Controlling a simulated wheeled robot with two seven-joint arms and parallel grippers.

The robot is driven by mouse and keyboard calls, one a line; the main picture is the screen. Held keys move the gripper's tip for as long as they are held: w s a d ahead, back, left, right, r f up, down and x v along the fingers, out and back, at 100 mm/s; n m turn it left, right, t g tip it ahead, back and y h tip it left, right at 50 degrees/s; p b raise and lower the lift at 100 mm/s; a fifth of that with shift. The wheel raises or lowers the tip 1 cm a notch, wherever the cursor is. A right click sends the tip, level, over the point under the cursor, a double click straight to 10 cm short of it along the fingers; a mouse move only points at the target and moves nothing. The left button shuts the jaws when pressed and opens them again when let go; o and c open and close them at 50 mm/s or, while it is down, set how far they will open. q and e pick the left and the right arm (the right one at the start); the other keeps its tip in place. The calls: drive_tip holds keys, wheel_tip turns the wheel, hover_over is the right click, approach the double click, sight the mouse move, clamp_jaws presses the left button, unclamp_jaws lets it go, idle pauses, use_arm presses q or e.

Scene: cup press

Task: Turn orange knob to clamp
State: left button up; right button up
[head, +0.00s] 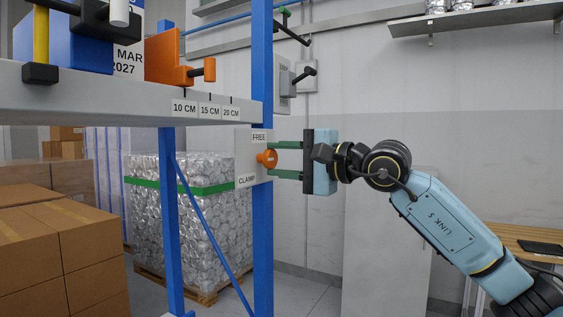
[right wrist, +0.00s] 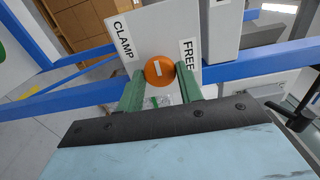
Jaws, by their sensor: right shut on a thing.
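The orange knob (head: 266,158) sits on a light grey plate (head: 246,157) on the blue upright, with the FREE label above it and the CLAMP label below left. My right gripper (head: 272,160) reaches in from the right, its two green fingers one above and one below the knob, shut on it. In the right wrist view the orange knob (right wrist: 159,70) lies between the fingertips of the right gripper (right wrist: 160,84). A short white mark shows on the knob's face, between the CLAMP and FREE labels. My left gripper is not in view.
A grey beam (head: 100,105) with 10, 15 and 20 CM marks carries an orange block (head: 165,58) with a handle. A wrapped pallet load (head: 195,215) and cardboard boxes (head: 50,245) stand behind and left. A wooden table (head: 520,240) is at right.

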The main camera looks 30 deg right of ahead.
idle(0.5)
drive_tip(key=o, duration=1)
use_arm(q)
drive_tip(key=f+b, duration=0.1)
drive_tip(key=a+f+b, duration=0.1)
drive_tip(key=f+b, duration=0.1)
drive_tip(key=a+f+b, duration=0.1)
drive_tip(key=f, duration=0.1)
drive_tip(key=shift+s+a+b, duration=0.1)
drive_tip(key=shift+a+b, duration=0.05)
drive_tip(key=shift+b, duration=0.25)
use_arm(e)
drive_tip(key=v, duration=1.3)
drive_tip(key=shift+s, duration=0.2)
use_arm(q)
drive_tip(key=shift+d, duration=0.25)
